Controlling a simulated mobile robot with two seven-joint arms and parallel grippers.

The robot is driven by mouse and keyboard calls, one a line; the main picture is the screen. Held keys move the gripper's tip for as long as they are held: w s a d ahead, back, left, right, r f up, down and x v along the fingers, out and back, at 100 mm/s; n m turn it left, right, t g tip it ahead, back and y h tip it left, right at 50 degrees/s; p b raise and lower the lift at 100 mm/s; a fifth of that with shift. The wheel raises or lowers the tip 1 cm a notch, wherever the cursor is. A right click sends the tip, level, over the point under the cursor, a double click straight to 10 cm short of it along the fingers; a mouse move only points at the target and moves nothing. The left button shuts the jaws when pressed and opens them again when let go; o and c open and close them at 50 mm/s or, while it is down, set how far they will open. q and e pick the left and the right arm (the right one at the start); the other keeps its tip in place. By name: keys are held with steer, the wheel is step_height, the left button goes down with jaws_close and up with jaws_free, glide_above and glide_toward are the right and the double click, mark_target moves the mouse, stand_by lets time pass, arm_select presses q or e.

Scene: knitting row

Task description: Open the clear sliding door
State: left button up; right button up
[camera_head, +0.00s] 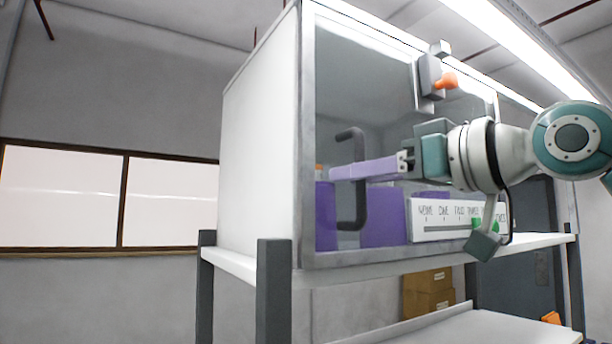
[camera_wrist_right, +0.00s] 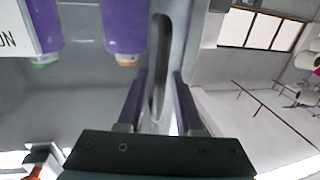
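The clear sliding door (camera_head: 360,105) is a see-through panel in a grey frame on the front of a white cabinet. It has a black, upright bar handle (camera_head: 346,213). My right gripper (camera_head: 334,173) reaches in from the right, its purple fingers level with the middle of the handle. In the right wrist view the handle (camera_wrist_right: 160,60) runs between the two fingers (camera_wrist_right: 160,85), with a gap visible, so the gripper is open around it. Whether a finger touches the handle cannot be told. My left gripper is out of view.
An orange knob (camera_head: 445,80) on a grey bracket sits at the door's upper right. Purple containers (camera_head: 383,222) and a white label strip (camera_head: 432,220) show behind the door. The cabinet stands on a white shelf (camera_head: 235,262) with dark posts.

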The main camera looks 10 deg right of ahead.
jaws_close()
stand_by(1.1)
